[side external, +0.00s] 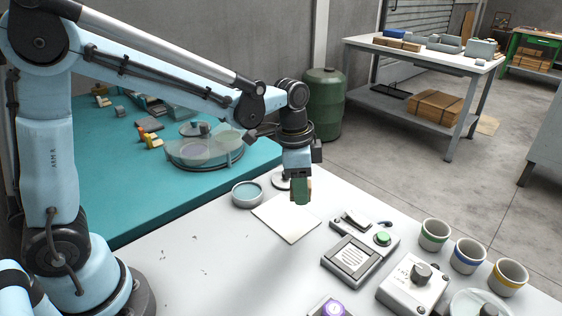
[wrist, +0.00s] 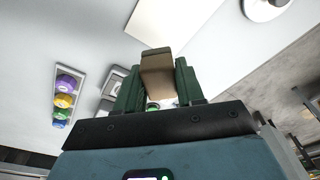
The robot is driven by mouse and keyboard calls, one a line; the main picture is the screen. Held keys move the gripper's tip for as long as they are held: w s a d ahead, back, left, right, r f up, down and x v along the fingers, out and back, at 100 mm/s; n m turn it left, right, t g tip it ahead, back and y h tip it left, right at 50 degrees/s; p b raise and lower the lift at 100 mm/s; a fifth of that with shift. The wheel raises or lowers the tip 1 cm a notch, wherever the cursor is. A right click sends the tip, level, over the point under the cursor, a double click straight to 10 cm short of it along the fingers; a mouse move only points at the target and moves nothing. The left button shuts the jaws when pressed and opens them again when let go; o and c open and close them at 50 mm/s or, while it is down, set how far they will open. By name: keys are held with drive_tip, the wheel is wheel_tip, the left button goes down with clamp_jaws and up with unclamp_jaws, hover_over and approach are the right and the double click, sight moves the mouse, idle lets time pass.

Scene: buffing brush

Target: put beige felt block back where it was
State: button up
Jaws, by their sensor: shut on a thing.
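The beige felt block (wrist: 157,66) is between the two green fingers of my gripper (wrist: 159,85) in the wrist view. My gripper is shut on it. In the side external view my gripper (side external: 301,192) points down above the far part of a white square sheet (side external: 287,218), and only a thin tan edge of the block (side external: 310,188) shows beside the finger. The block appears held above the table; the exact gap cannot be told. The sheet also shows in the wrist view (wrist: 172,22).
A round dish (side external: 247,194) and a small round disc stand at the sheet's far edge. A box with a green button (side external: 383,238), a box with a knob (side external: 412,287) and three banded cups (side external: 468,255) stand to the right. The white table's left part is clear.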

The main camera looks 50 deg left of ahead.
drive_tip(key=shift+d, duration=0.1)
drive_tip(key=w+d+r+n, duration=0.2)
drive_tip(key=w+d+n, duration=0.15)
drive_tip(key=n, duration=0.35)
drive_tip(key=n+y, duration=0.1)
drive_tip(key=n, duration=0.1)
hover_over(315, 198)
drive_tip(key=f, duration=0.6)
drive_tip(key=shift+s+f, duration=0.2)
drive_tip(key=shift+f, duration=2.1)
drive_tip(key=shift+f, duration=0.1)
drive_tip(key=o, duration=1.1)
